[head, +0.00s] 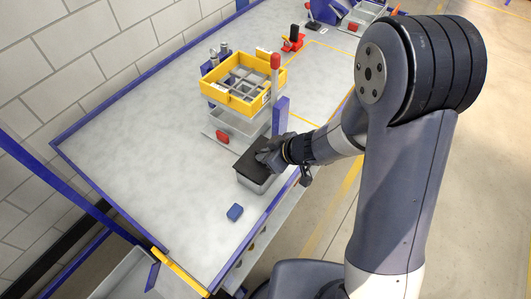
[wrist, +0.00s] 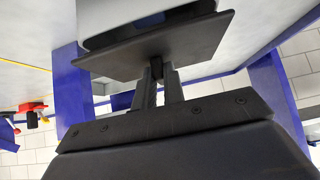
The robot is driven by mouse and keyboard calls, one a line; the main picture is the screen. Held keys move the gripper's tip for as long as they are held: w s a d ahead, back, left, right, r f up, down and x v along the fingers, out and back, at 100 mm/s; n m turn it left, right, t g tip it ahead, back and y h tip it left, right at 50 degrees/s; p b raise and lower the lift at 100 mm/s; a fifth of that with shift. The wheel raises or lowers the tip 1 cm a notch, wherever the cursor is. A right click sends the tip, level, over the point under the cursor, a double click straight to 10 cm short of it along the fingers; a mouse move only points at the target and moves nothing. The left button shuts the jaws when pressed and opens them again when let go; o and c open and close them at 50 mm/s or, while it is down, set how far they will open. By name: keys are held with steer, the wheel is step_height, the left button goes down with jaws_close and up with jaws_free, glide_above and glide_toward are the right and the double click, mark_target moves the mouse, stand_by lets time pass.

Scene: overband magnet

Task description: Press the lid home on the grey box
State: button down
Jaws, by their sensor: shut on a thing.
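The grey box (head: 257,182) stands on the grey table near its right edge, below the yellow tray in the head view. The flat black lid (head: 254,167) lies over its top. My gripper (head: 268,155) is at the lid's upper right. In the wrist view my gripper (wrist: 158,80) is shut on a small dark knob at the middle of the lid (wrist: 128,61). The pale box wall (wrist: 115,14) shows beyond the lid there. The lid looks turned a little against the box, with a dark band between them. I cannot tell whether they touch all round.
A yellow tray (head: 223,97) with grey dividers stands behind the box. A blue block (head: 235,212) lies in front. The table's left part is clear.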

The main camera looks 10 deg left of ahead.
steer(key=shift+f+b, duration=0.55)
steer(key=shift+f, duration=0.25)
steer(key=c, duration=1.4)
jaws_free()
steer(key=p+v, duration=0.3)
steer(key=v, duration=0.8)
steer(key=shift+w+f, duration=0.1)
steer(key=shift+f, duration=0.05)
